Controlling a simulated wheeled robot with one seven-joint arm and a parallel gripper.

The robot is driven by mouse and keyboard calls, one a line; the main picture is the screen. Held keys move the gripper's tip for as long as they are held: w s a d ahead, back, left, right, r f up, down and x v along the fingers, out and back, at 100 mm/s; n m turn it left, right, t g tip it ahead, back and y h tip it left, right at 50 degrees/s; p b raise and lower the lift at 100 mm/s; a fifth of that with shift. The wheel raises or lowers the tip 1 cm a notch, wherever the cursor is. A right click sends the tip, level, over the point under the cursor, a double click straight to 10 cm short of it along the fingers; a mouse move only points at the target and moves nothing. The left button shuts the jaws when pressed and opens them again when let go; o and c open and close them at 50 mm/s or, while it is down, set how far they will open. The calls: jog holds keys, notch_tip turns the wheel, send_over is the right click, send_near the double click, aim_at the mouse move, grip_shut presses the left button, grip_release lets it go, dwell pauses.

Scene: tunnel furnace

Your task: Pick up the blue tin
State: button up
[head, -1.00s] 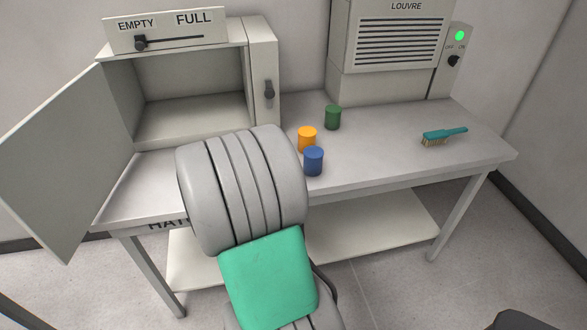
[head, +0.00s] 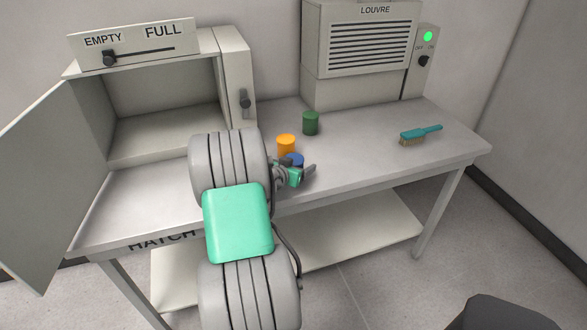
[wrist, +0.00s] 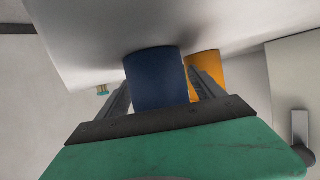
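The blue tin (head: 295,159) stands near the front edge of the bench, mostly hidden behind my gripper (head: 296,168) in the head view. In the wrist view the blue tin (wrist: 156,80) lies between the two fingers of my gripper (wrist: 160,88). The fingers are apart, one on each side of it, and I cannot tell whether either touches it. The orange tin (head: 286,145) stands close behind the blue tin. In the wrist view the orange tin (wrist: 208,70) shows just beyond the right finger.
A green tin (head: 311,123) stands farther back on the bench (head: 370,150). A teal brush (head: 420,134) lies to the right, with clear bench between. The open hatch cabinet (head: 160,132) stands at the left and the louvre unit (head: 360,50) at the back.

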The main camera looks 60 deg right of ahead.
grip_shut()
dwell(0.7)
